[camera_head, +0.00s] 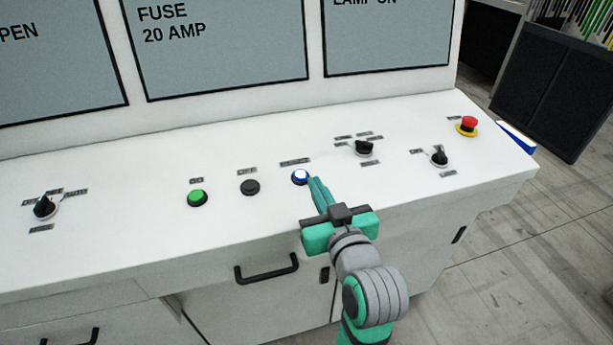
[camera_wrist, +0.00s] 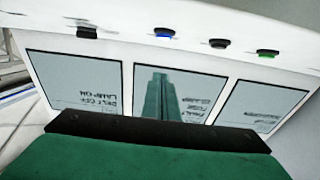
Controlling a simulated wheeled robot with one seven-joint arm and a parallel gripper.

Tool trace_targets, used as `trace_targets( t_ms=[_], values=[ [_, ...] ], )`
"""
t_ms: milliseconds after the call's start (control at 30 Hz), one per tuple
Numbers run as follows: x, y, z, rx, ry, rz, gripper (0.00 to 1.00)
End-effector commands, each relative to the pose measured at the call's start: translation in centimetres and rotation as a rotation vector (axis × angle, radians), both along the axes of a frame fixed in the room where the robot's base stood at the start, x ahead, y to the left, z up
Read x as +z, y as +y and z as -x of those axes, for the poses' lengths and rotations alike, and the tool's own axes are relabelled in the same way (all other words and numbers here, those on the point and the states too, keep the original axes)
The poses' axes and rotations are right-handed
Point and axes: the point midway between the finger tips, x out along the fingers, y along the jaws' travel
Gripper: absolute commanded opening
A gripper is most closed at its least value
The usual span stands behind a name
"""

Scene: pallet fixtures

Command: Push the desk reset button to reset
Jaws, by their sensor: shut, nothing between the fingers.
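The blue button with a white top (camera_head: 300,177) sits on the sloping white desk, in the middle of the row of controls; its small label is too blurred to read surely. It also shows in the wrist view as a blue-rimmed button (camera_wrist: 165,33) near the top edge. My gripper (camera_head: 314,183) is shut and empty, its green fingertips just right of and beside the blue button. I cannot tell whether they touch it. In the wrist view the closed fingertips (camera_wrist: 158,78) point up towards the button, with a gap in the picture.
A black button (camera_head: 250,187) and a green button (camera_head: 197,198) are left of the blue one. Rotary switches (camera_head: 364,148) (camera_head: 439,157) (camera_head: 44,207) and a red emergency button (camera_head: 468,124) are on the desk (camera_head: 120,215). Display panels (camera_head: 220,50) stand behind; a handle (camera_head: 267,270) is on the front.

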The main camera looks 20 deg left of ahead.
Motion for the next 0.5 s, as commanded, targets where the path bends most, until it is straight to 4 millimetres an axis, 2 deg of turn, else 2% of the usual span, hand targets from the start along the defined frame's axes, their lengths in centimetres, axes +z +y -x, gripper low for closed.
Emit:
trace_targets(
  t_ms=[167,500],
  values=[
    [-0.2,0.9,-1.1,0.003,0.001,-0.001,0.0],
    [-1.0,3.8,-6.3,-0.006,0.001,0.0,0.0]
  ],
)
